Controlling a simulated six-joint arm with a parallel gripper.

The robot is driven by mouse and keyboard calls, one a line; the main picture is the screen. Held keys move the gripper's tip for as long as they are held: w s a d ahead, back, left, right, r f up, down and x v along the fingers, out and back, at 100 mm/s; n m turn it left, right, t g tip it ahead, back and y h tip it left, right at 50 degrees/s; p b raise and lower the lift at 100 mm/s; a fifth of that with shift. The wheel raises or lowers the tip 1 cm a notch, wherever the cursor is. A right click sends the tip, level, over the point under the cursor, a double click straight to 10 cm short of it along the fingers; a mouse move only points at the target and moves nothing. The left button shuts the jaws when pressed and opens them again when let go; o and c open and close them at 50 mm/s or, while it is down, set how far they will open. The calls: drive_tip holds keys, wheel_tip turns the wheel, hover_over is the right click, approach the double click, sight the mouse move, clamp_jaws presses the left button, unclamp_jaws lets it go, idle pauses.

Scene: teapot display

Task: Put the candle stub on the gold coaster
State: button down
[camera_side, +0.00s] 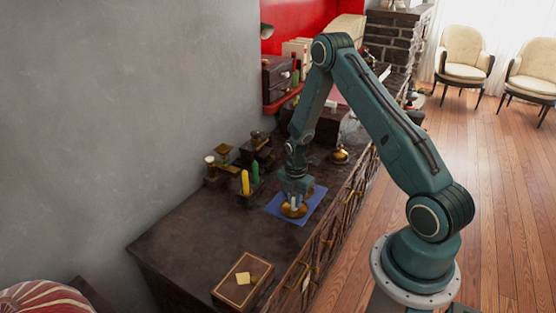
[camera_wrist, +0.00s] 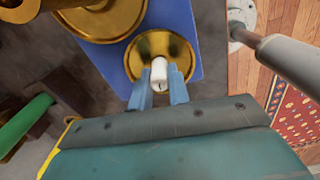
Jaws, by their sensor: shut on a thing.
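The candle stub (camera_wrist: 159,72) is short and white, with a dark wick. My gripper (camera_wrist: 159,86) is shut on it, with one blue finger at each side. The gold coaster (camera_wrist: 173,44) is round and dished, and the stub is over its near part in the wrist view. In the side view the gold coaster (camera_side: 289,212) lies on the blue mat under my gripper (camera_side: 296,201). I cannot tell whether the stub touches the coaster.
The blue mat (camera_side: 312,205) lies on a dark cabinet top. A yellow candle (camera_side: 245,182) and a green candle (camera_side: 255,172) stand left of my gripper. A brass object (camera_side: 340,156) is behind. A brown box (camera_side: 242,281) is at the front. The cabinet top between is clear.

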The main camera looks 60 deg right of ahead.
sight(294, 198)
drive_tip(key=shift+f, duration=0.1)
drive_tip(key=c, duration=1.3)
unclamp_jaws()
drive_tip(key=shift+c, duration=0.2)
wheel_tip(294, 198, up, 12)
drive_tip(key=shift+r, duration=0.2)
